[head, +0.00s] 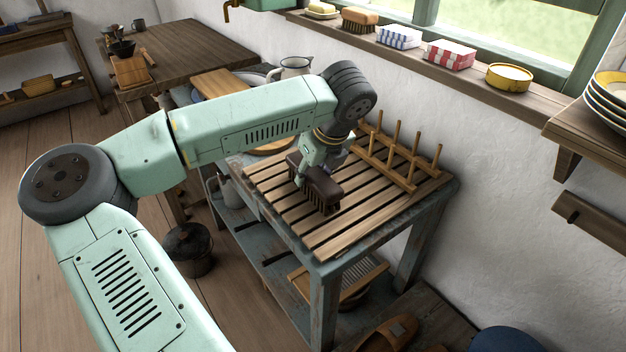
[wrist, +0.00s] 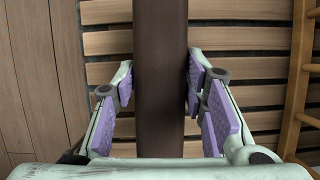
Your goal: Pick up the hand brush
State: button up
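The hand brush (head: 322,189) is dark brown, with its bristles pointing down, over the slatted top of the small table (head: 292,185). I cannot tell whether the bristles touch the slats. My gripper (head: 308,172) comes down onto the brush from above. In the wrist view the brush's back (wrist: 160,80) runs straight up the middle of the picture. The purple-padded fingers of my gripper (wrist: 160,85) are on both sides of it, their tips flush against its edges. The parts of the pads below the brush are hidden.
A wooden peg rack (head: 395,155) stands along the wall side of the table. A shelf with plates (head: 606,100) is at the right. The near slats are clear.

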aim_at(313, 170)
jog(key=c, duration=0.7)
jog(key=shift+r, duration=0.1)
jog(key=shift+c, duration=0.2)
jog(key=shift+r+b, duration=0.4)
jog(key=shift+r, duration=0.05)
notch_tip(313, 170, up, 2)
jog(key=shift+r+b, duration=0.1)
jog(key=shift+b, duration=0.5)
jog(key=s+a+r+b, duration=0.1)
jog(key=s+a+b, duration=0.2)
jog(key=s, duration=1.2)
jog(key=shift+s+r+b, duration=0.4)
jog(key=shift+b, duration=0.4)
jog(key=o, duration=0.8)
jog(key=shift+c, duration=0.2)
jog(key=c, duration=0.5)
